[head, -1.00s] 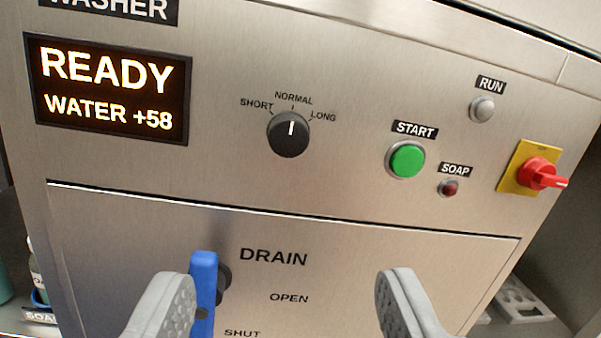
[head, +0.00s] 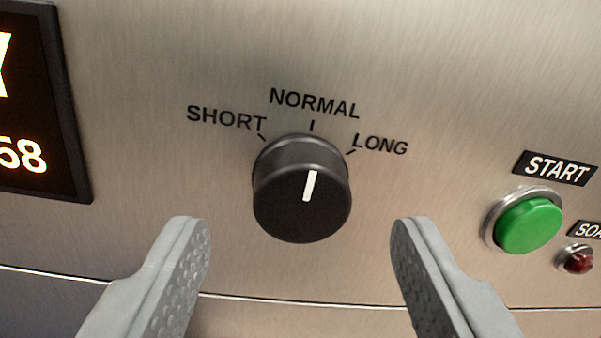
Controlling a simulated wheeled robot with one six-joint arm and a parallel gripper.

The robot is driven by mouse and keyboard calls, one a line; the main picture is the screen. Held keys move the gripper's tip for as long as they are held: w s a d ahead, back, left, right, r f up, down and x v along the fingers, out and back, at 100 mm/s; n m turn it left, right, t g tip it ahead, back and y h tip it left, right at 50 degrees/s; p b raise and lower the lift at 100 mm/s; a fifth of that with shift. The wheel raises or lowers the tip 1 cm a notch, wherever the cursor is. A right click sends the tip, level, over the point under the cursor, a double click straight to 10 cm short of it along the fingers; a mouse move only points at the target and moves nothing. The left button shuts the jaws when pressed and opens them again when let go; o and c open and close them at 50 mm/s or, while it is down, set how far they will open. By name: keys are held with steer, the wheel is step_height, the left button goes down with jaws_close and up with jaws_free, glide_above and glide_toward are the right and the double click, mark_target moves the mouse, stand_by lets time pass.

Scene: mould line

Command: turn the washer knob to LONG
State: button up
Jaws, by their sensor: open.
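The washer knob (head: 301,195) is round and black with a white pointer line. It sits on the brushed steel panel in the middle of the view. Its pointer is directed up at the NORMAL mark. The labels SHORT (head: 227,118), NORMAL (head: 314,103) and LONG (head: 380,144) are printed around it from left to right. My gripper (head: 300,230) is open, with one grey finger low left and one low right of the knob. Nothing is between the fingers, and they appear apart from the knob.
The green START button (head: 528,223) is right of the knob, close to the right finger. A small dark red SOAP lamp (head: 578,261) is below it. Part of the display (head: 40,110) shows at the left edge. A panel seam runs below the knob.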

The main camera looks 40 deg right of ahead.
steer(key=shift+x, duration=0.85)
steer(key=c, duration=1)
steer(key=shift+m, duration=0.3)
steer(key=m, duration=0.9)
